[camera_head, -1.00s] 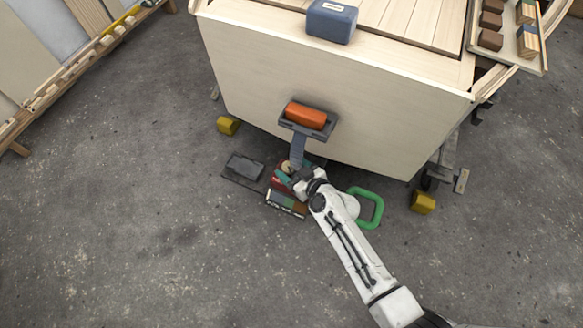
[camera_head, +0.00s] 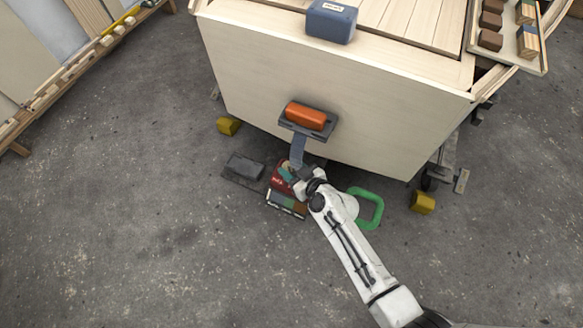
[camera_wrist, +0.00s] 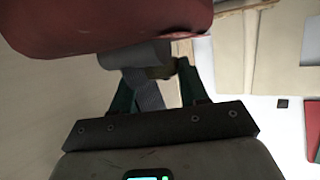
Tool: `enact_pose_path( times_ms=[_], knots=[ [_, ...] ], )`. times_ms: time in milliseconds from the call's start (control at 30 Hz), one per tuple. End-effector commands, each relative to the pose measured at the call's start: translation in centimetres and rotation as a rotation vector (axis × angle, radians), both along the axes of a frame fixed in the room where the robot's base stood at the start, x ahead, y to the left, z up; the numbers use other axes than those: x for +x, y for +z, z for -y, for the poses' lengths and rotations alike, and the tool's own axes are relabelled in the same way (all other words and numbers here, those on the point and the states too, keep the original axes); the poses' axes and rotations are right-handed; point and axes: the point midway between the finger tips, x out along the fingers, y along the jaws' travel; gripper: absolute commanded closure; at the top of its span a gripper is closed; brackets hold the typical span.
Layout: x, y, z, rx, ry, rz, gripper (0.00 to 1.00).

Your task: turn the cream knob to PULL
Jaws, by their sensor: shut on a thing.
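A red device (camera_head: 279,182) sits low in front of the plywood hull, below a grey strap (camera_head: 297,150). My gripper (camera_head: 289,172), with teal fingers, is at its upper right side. In the wrist view the red body (camera_wrist: 110,22) fills the top, and my gripper (camera_wrist: 158,80) reaches up beneath it. The cream knob (camera_wrist: 160,72) shows there only as a small shaded brownish piece between the fingertips, and the fingers are shut on it. The head view hides the knob behind my gripper. I cannot read a PULL mark or tell the knob's angle.
An orange block (camera_head: 305,115) rests on a grey holder against the pale hull (camera_head: 250,75). A dark flat piece (camera_head: 244,167) lies to the left. A green loop (camera_head: 370,208) is right of my arm. Yellow blocks (camera_head: 228,126) (camera_head: 422,202) flank the hull. The foreground floor is clear.

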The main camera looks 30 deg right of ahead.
Motion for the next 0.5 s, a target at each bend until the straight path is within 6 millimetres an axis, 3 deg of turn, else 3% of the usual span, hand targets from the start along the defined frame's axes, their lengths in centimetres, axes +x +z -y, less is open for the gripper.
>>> enact_pose_path(
  times_ms=[500],
  knots=[
    [0.0, 0.37, -0.13, -0.001, -0.055, -0.002, 0.87]
  ],
)
